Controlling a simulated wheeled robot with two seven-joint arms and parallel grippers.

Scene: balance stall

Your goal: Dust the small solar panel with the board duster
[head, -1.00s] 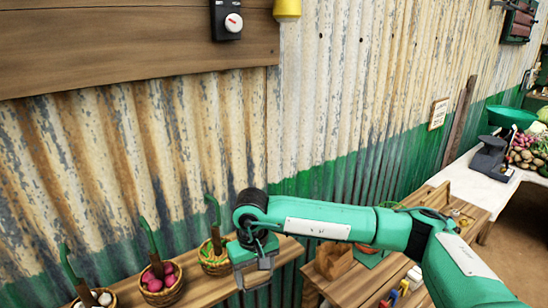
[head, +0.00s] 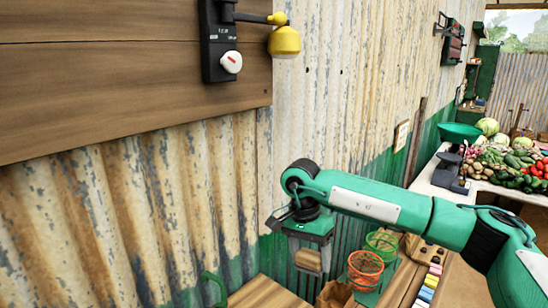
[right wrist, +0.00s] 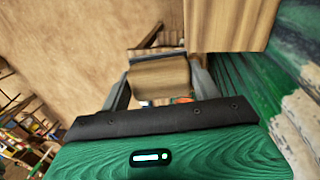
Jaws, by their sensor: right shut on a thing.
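My right gripper (head: 308,250) is in the lower middle of the head view, pointing down. It is shut on a small wooden block with a pale grip, apparently the board duster (head: 308,262). The duster also shows between the fingers in the right wrist view (right wrist: 160,80). Its underside is hidden. The gripper is in front of the corrugated wall, above the shelf level. I cannot make out the small solar panel for certain in either view. My left gripper is not in view.
Orange (head: 366,268) and green (head: 382,242) baskets stand right of the gripper, near coloured sticks (head: 428,289). A vegetable counter (head: 500,190) is at right.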

